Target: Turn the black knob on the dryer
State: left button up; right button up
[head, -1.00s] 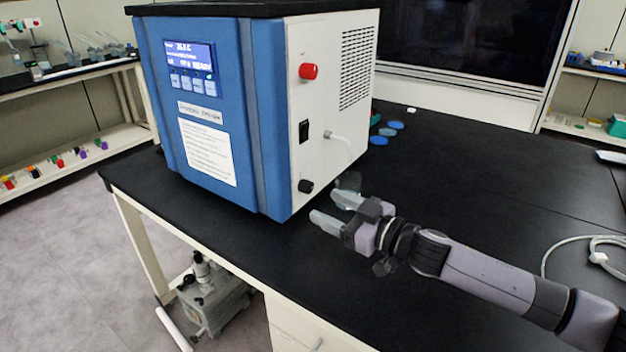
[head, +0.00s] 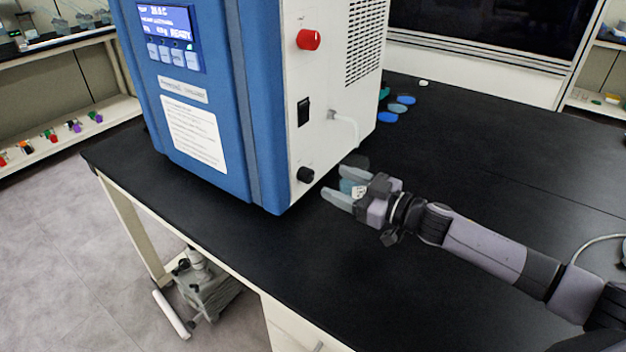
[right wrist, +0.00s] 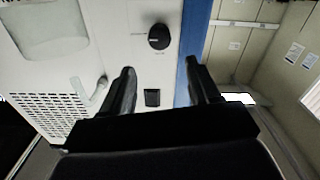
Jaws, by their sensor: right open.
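The blue and white freeze dryer (head: 215,110) stands on the black bench. Its black knob (head: 305,175) is low on the white side panel. In the right wrist view the black knob (right wrist: 159,37) shows ahead of the fingers, between their lines and apart from them. My right gripper (head: 338,187) is open and empty, just to the right of the knob and a little lower in the head view. Its two fingers also show in the right wrist view (right wrist: 163,85), spread apart. My left gripper is not in view.
A red knob (head: 308,40) and a black switch (head: 303,111) sit above the black knob on the same panel. A pale hose (head: 346,124) comes out beside the switch. Blue lids (head: 388,117) lie behind. The bench (head: 470,170) to the right is mostly clear.

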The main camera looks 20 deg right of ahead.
aim_at(311, 177)
jog(key=x, duration=0.2)
jog(key=f+x, duration=0.1)
jog(key=x, duration=0.4)
jog(key=shift+w+a+f, duration=0.2)
jog(key=shift+w, duration=0.05)
jog(key=c, duration=1)
